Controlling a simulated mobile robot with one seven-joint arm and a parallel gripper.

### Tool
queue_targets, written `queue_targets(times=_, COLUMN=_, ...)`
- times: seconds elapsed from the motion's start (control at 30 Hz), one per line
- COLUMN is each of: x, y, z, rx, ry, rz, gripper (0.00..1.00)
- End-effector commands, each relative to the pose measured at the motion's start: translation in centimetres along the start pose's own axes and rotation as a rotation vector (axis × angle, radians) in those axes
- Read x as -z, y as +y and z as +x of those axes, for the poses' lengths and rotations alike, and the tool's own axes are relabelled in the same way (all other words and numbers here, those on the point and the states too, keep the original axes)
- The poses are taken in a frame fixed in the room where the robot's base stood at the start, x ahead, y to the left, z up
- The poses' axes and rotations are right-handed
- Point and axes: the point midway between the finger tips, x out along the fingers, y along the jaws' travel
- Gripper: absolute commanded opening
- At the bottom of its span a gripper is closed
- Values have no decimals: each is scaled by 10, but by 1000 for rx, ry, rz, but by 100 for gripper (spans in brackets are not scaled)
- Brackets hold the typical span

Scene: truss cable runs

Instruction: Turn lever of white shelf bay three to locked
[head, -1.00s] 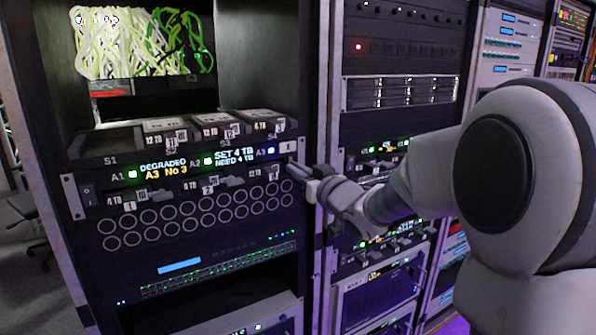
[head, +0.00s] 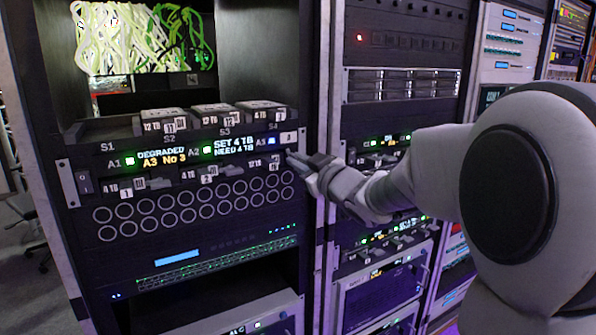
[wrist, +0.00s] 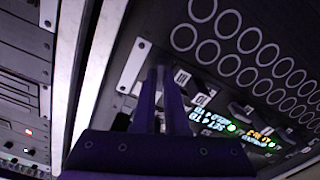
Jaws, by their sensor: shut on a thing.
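The drive unit has a row of bays under a lit panel (head: 190,149) reading "DEGRADED A3 No 3" and "SET 4 TB NEED 4 TB". Bay three (head: 272,163) is at the right end, below the blue A3 light (head: 271,141). My gripper (head: 290,156) reaches in from the right, its fingertips at the right side of this bay. In the wrist view the two dark fingers (wrist: 164,72) are close together against the bay front, by the plate's edge. They are shut on the bay's lever, which they mostly hide; its angle cannot be told.
Drives (head: 212,117) lie in the S1–S4 tray above. A perforated panel (head: 190,209) is below the bays. The rack's upright post (head: 318,230) stands close to my gripper, and another rack (head: 400,85) is to the right.

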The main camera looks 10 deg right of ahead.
Motion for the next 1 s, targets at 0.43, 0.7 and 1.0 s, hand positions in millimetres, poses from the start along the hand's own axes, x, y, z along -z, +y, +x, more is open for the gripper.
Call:
queue_targets(times=0.43, x=-3, y=-4, z=0, rx=-1, ry=4, rz=-428, gripper=0)
queue_targets(times=0.7, x=-4, y=-4, z=0, rx=-1, ry=3, rz=-684, gripper=0)
queue_targets(times=1.0, x=-3, y=-4, z=0, rx=-2, ry=3, rz=-943, gripper=0)
